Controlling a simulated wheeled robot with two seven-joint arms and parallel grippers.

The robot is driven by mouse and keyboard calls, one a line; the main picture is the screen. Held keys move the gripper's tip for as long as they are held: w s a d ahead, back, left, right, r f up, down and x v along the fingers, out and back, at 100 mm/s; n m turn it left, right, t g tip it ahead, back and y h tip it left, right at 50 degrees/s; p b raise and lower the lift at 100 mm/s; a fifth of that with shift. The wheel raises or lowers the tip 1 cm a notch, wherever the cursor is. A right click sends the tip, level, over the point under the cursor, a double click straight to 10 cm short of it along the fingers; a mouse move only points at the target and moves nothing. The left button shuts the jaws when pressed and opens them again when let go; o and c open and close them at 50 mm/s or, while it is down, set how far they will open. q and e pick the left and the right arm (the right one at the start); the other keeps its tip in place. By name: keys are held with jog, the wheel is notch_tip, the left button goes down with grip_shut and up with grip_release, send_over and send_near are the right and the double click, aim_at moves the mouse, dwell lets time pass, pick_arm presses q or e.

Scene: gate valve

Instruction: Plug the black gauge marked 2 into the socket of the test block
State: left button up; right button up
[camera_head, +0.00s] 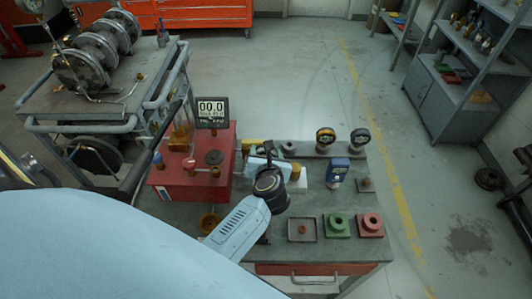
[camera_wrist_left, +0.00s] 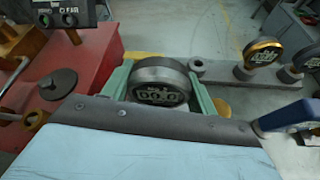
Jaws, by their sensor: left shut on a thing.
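My left gripper (camera_wrist_left: 158,88) is shut on a round dark gauge (camera_wrist_left: 158,82), gripped between two green fingers in the left wrist view. Its face has pale markings that I cannot read for certain. In the head view my left wrist hides most of the gripper and the gauge. The red block (camera_head: 222,180), which looks like the test block, stands left of the gripper with a display (camera_head: 212,112) reading 00.0. It bears a dark round disc (camera_wrist_left: 58,83) and brass fittings; I cannot tell which is the socket. My right gripper is not in view.
A grey rack bar (camera_wrist_left: 222,70) behind the held gauge carries a gold-rimmed gauge (camera_head: 325,137) and a dark-rimmed gauge (camera_head: 360,137). A blue-topped instrument (camera_head: 337,170) stands to the right. Green (camera_head: 336,226) and red (camera_head: 370,225) blocks and a square tray (camera_head: 302,240) sit nearer.

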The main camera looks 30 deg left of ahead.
pick_arm(q)
jog(key=shift+f+b, duration=1.5)
jog(key=shift+f, duration=0.35)
jog(key=o, duration=1.2)
jog(key=shift+c, duration=0.2)
jog(key=shift+s, duration=0.1)
jog(key=v, duration=1.3)
jog(key=shift+s+d+r, duration=0.1)
jog(key=shift+s, duration=0.05)
